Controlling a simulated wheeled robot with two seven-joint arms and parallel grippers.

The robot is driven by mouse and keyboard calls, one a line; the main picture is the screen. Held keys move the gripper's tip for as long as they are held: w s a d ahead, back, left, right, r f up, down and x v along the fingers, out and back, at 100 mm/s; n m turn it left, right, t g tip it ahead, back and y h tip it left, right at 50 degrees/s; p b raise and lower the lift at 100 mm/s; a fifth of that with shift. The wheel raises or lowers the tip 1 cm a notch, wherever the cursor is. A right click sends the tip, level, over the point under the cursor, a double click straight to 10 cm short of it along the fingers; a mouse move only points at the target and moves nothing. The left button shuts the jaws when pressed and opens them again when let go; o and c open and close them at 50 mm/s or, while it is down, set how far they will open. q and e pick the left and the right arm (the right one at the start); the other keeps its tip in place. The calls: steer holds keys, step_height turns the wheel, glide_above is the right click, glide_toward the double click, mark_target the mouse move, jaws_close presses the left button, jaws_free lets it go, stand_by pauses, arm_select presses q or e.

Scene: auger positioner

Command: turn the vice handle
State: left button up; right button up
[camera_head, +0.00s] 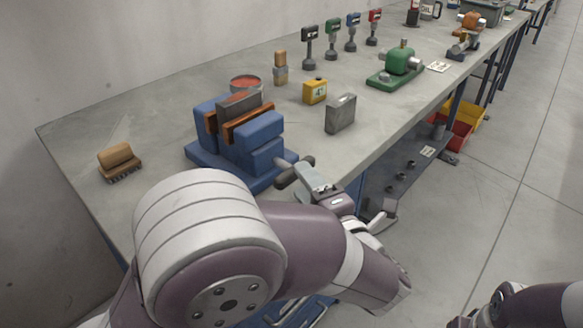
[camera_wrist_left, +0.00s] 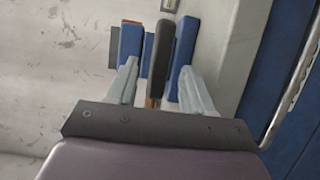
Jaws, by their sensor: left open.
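The blue vice (camera_head: 255,150) stands on the near end of the grey bench, with grey metal and orange-brown strips between its jaws. Its dark handle (camera_head: 286,179) sticks out on the side facing me. My left gripper (camera_head: 303,174) is at the handle, over the bench's front edge. In the left wrist view the handle (camera_wrist_left: 157,45) lies between the two spread fingers of the open left gripper (camera_wrist_left: 157,72), with a gap on each side. Parts of the blue vice (camera_wrist_left: 129,42) show behind. The left fingers partly hide the handle in the head view. My right gripper is out of view.
A lower shelf (camera_head: 395,185) lies beneath. Floor (camera_head: 500,170) is clear at right.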

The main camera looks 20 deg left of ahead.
mark_target(285, 166)
arm_select(q)
steer(key=x, duration=0.6)
steer(key=shift+w, duration=0.1)
jaws_close()
